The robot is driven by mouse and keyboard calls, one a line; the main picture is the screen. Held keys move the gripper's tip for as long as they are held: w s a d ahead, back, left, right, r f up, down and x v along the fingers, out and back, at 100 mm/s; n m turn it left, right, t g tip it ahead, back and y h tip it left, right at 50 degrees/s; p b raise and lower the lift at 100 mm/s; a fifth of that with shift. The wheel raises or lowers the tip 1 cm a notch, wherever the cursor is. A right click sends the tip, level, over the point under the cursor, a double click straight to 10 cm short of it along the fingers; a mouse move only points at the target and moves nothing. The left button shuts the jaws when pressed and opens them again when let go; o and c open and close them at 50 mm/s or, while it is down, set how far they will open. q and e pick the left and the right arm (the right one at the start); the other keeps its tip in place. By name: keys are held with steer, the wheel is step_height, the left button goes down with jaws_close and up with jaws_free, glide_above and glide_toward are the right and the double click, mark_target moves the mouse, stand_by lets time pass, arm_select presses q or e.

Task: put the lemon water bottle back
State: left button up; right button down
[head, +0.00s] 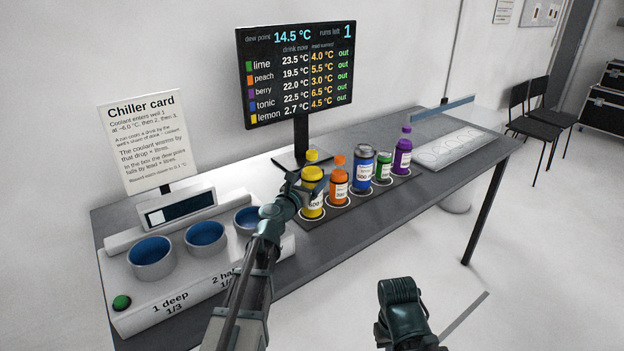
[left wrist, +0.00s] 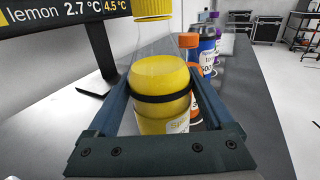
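The lemon bottle (head: 312,190), yellow with a yellow cap, stands upright at the left end of the dark bottle strip (head: 345,207). It fills the middle of the left wrist view (left wrist: 160,90), with a dark band around it. My left gripper (head: 300,190) has a finger on each side of the bottle and looks shut on it. The bottle's base is hidden in the left wrist view; in the head view it appears at its white ring. Part of my right arm shows at the bottom of the head view, but its gripper cannot be made out.
The chiller (head: 185,280) with blue wells is at left. A monitor (head: 297,75) stands behind, listing lemon at 2.7 °C and out. A white tray (head: 450,148) lies at right.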

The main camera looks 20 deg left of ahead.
arm_select(q)
steer(key=shift+o, duration=0.6)
steer(key=shift+r, duration=0.15)
steer(key=s+a, duration=0.2)
steer(key=s, duration=0.9)
steer(key=shift+s+a, duration=0.15)
steer(key=shift+s, duration=0.25)
